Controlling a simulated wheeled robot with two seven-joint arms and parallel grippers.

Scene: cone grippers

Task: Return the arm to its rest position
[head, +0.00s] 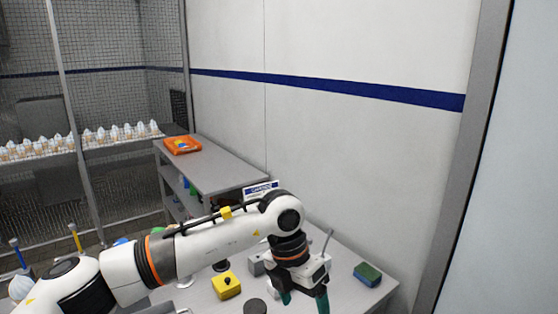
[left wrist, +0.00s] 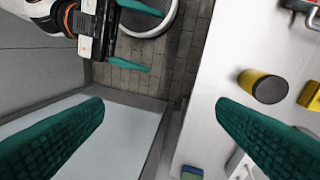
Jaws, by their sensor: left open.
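My left arm reaches across the head view from the left. Its gripper (head: 304,299) has two teal fingers, spread apart, over the right part of the grey table (head: 345,290). In the left wrist view the same gripper (left wrist: 160,135) is open, with nothing between its fingers; floor and the table edge show behind. Another gripper with teal fingers, which looks like my right one (left wrist: 135,38), is at the top left of that view, its fingers apart and empty. It does not show in the head view.
A green and blue sponge (head: 367,274) lies on the table right of the left gripper. A yellow box with a black knob (head: 226,286) and a dark-topped cylinder (head: 255,306) stand left of it. An orange tray (head: 182,145) sits on a shelf unit behind. A wall closes the right.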

